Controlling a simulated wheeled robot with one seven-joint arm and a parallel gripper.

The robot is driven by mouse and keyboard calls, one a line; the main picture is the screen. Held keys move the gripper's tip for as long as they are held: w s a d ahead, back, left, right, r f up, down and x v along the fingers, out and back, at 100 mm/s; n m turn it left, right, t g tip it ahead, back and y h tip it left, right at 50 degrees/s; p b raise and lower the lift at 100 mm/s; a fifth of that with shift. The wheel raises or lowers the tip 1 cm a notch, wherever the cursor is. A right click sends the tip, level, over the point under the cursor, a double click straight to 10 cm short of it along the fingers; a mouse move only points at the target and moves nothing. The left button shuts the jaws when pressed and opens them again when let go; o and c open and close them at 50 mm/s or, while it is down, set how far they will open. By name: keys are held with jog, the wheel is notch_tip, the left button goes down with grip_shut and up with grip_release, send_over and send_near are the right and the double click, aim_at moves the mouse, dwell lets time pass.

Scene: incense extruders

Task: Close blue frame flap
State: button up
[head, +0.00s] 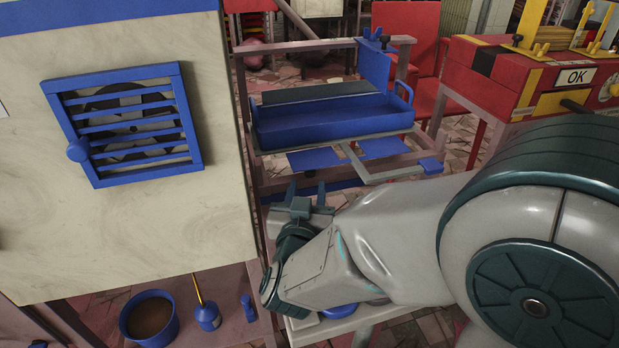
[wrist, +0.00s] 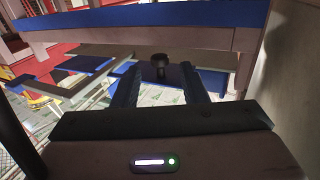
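Flat blue panels, one at left (head: 313,160) and one at right (head: 380,148), lie in and around a grey metal frame (head: 390,172) below a blue tray. I cannot tell for sure which panel is the flap. In the wrist view a blue panel (wrist: 182,76) with a dark round knob (wrist: 159,64) shows ahead, between my gripper's fingers. My gripper (head: 306,188) is open, fingers apart and pointing up toward the frame's underside in the head view. It also shows in the wrist view (wrist: 160,78). I cannot tell whether the fingers touch the knob.
The blue tray (head: 335,122) sits just above the frame. A pale cabinet (head: 60,235) with a blue louvred vent (head: 70,100) stands close at left. A red machine (head: 490,65) is at right. A blue bucket (head: 125,318) and a blue bottle (head: 208,318) stand low at left.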

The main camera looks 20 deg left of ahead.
aim_at(309, 177)
jog(key=w, duration=0.2)
jog(key=w+b, duration=0.1)
jog(key=w, duration=0.1)
jog(key=w+a, duration=0.1)
jog(key=w, duration=0.1)
jog(key=shift+b, duration=0.3)
grip_shut()
